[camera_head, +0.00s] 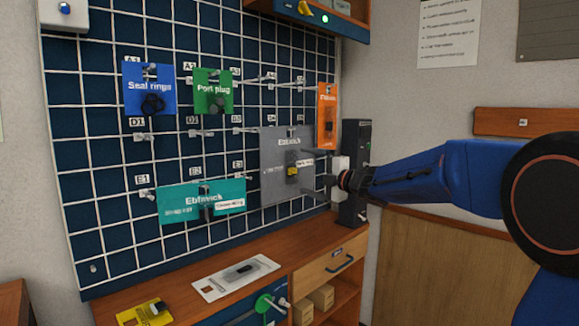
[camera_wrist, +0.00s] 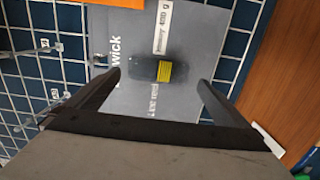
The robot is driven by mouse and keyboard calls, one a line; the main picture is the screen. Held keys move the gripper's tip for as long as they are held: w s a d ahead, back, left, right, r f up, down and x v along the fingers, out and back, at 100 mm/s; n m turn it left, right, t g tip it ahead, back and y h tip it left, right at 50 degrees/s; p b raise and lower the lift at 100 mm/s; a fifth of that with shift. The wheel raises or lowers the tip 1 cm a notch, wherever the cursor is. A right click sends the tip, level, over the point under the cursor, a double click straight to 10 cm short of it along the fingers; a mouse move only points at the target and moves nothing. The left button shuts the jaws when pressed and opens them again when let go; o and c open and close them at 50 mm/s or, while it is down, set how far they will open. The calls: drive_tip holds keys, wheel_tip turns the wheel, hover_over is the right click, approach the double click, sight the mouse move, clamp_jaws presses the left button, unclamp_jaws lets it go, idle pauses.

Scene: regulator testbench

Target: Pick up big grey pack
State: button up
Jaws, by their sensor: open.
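The big grey pack (camera_head: 282,171) hangs on the blue pegboard grid at its right side, in the head view. It has white lettering and a dark item with a yellow band at its middle. In the wrist view the grey pack (camera_wrist: 190,30) fills the centre, turned sideways. My gripper (camera_head: 318,172) is in front of the pack's right part. In the wrist view my gripper (camera_wrist: 160,80) is open, with one finger on each side of the dark item. I cannot tell whether the fingers touch the pack.
An orange pack (camera_head: 327,117) hangs just above and right of the grey pack. A teal pack (camera_head: 175,204) hangs at lower left, with blue (camera_head: 135,92) and green (camera_head: 222,84) packs higher up. A wooden bench (camera_head: 180,270) stands below, holding a white pack (camera_head: 222,287) and a yellow pack (camera_head: 128,313).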

sight(294, 167)
drive_tip(key=shift+x, duration=2.7)
drive_tip(key=shift+s+a+r, duration=0.1)
drive_tip(key=shift+s, duration=0.05)
drive_tip(key=c, duration=1)
drive_tip(key=shift+c, duration=0.2)
drive_tip(key=shift+r, duration=0.1)
